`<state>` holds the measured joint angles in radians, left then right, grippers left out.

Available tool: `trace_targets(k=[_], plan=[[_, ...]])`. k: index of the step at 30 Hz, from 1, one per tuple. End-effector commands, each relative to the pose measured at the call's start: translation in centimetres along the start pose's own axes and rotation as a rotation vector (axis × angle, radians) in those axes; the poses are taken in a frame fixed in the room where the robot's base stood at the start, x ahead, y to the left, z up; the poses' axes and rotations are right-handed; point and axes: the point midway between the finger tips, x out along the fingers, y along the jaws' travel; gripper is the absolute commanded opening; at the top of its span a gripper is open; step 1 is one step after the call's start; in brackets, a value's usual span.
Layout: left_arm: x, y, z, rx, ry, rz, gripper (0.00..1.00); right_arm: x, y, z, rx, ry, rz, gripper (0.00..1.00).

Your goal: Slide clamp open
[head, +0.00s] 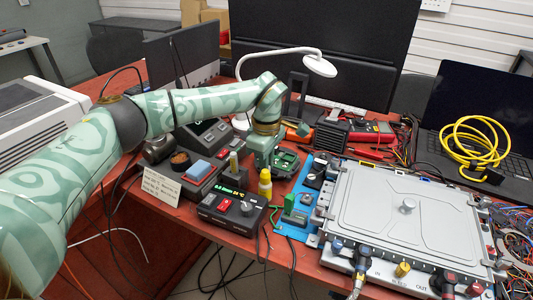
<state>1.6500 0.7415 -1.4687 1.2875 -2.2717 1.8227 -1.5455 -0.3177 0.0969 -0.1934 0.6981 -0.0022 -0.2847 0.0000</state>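A grey metal box (405,205) with a round knob on its lid lies at the right of the table. Its front edge carries coloured hose fittings: a blue one (337,245), a yellow one (402,270) and a red-capped one (449,278). Short hoses drop from the front fittings and leave the bottom of the picture. I cannot make out which small part there is the clamp. My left gripper (264,163) points down at mid-table, left of the box and apart from it. Its fingers are too small and covered to read. My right gripper is not in view.
A white lamp (318,66) stands behind. A yellow cable coil (475,145) rests on a laptop. Loose wires crowd the right edge.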

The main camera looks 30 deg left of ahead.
Motion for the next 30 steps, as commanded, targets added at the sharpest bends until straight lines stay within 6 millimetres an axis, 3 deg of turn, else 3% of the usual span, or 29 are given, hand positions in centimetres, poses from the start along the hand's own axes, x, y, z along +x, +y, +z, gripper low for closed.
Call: trace_targets(k=[8, 9, 11, 12, 20, 25, 30], plan=[[0.0, 0.0, 0.0, -0.003, -0.002, 0.003, 0.00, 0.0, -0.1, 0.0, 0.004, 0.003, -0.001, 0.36], [0.0, 0.0, 0.0, -0.002, -0.002, 0.003, 0.15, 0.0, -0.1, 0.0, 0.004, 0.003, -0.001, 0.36], [0.0, 0.0, 0.0, -0.002, -0.002, 0.003, 0.32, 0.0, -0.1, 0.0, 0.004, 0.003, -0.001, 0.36], [0.0, 0.0, 0.0, -0.002, -0.002, 0.003, 0.35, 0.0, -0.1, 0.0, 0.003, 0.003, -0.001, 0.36], [-0.2, 0.0, 0.0, -0.002, -0.002, 0.003, 0.35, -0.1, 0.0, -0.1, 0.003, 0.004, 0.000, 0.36], [-2.4, 0.0, 0.0, -0.003, -0.001, 0.009, 0.35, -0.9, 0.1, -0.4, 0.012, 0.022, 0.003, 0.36], [-7.1, 0.0, -0.1, -0.003, -0.001, 0.013, 0.35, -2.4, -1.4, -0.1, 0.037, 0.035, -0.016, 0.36]])
